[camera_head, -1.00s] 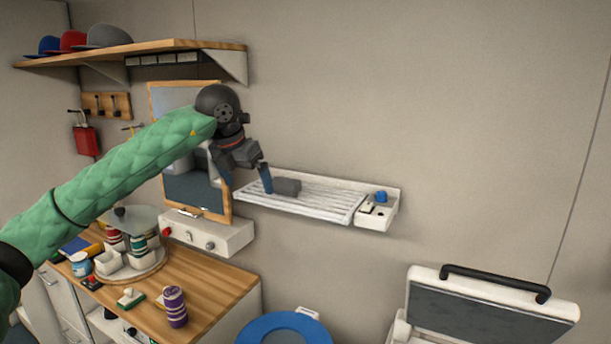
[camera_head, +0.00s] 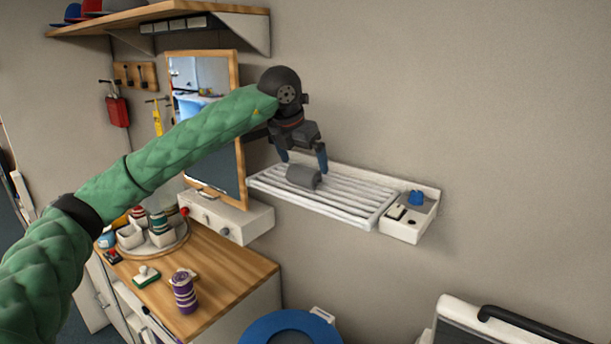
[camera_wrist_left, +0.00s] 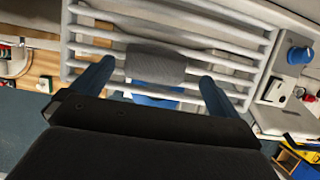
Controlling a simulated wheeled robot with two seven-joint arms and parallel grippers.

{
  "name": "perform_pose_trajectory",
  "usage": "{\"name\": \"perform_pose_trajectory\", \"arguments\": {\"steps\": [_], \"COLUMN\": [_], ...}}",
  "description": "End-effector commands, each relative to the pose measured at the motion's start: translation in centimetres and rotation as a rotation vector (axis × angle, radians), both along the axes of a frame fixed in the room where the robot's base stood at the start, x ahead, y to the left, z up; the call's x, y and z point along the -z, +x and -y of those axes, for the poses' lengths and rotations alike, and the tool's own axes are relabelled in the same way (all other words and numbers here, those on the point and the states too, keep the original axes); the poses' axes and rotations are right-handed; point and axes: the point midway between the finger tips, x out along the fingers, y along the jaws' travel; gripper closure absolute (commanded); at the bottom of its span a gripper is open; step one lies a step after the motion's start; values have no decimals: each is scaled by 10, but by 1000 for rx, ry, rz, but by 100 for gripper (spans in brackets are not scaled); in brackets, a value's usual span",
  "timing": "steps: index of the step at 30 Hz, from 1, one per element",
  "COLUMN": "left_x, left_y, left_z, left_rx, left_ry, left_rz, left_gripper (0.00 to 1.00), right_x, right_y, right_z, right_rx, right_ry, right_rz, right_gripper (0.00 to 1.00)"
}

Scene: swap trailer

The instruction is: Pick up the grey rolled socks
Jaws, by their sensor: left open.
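The grey rolled socks (camera_head: 303,176) lie on the white slatted wall rack (camera_head: 345,207), toward its left part. They also show in the left wrist view (camera_wrist_left: 156,62), just beyond and between the fingertips. My left gripper (camera_head: 303,164) is open above the rack, with its blue fingers pointing down, one on each side of the socks. In the left wrist view the left gripper (camera_wrist_left: 153,77) is spread wider than the socks, with gaps on both sides. I cannot tell whether the fingers touch the rack. My right gripper is not in view.
A small white tray with a blue knob (camera_head: 417,198) adjoins the rack's right end. A framed mirror (camera_head: 215,120) and white box (camera_head: 232,217) are at left. Below are a wooden counter with a purple striped roll (camera_head: 184,292) and a blue round lid (camera_head: 290,329).

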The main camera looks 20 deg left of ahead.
Motion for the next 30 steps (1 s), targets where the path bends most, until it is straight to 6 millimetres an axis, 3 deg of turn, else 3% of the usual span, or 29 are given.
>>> {"name": "perform_pose_trajectory", "arguments": {"steps": [9,17,25,30], "left_x": [37,41,41,41], "left_y": [18,20,20,20], "left_z": [0,1,1,1], "left_rx": [-1,0,0,0], "left_ry": [1,0,0,0], "left_rz": [-2,0,0,0], "left_gripper": [0,0,48,51], "right_x": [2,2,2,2], "right_y": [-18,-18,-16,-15], "right_z": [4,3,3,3], "right_rx": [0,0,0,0], "right_ry": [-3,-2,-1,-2], "right_rz": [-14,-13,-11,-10], "right_gripper": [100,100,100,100]}}
